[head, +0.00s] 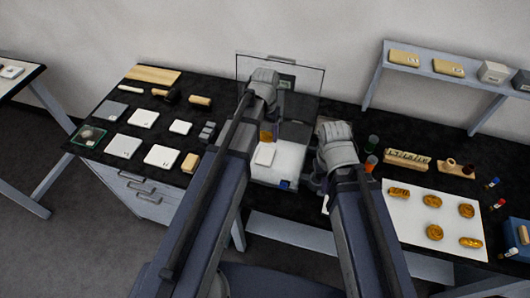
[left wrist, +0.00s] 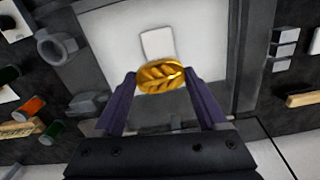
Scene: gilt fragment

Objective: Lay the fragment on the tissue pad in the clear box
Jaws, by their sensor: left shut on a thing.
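The gilt fragment (left wrist: 160,77), a gold oval with leaf-like ridges, is held between the fingertips of my left gripper (left wrist: 160,84). It also shows in the head view (head: 266,137), partly hidden by my left arm. A small white pad (left wrist: 157,43) lies inside the pale-floored box; it also shows in the head view (head: 265,155). The clear box (head: 290,172) has its transparent lid (head: 312,78) raised at the back. The fragment appears over the box, just short of the pad in the wrist view. My right gripper (head: 337,150) is beside the box's right side; its fingers are hidden.
A white sheet (head: 415,220) with several gold pieces lies to the right. A lettered wooden block (head: 407,159) and small vials stand behind it. White tiles (head: 161,156) and tools lie to the left. A raised shelf (head: 440,69) stands at the back right.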

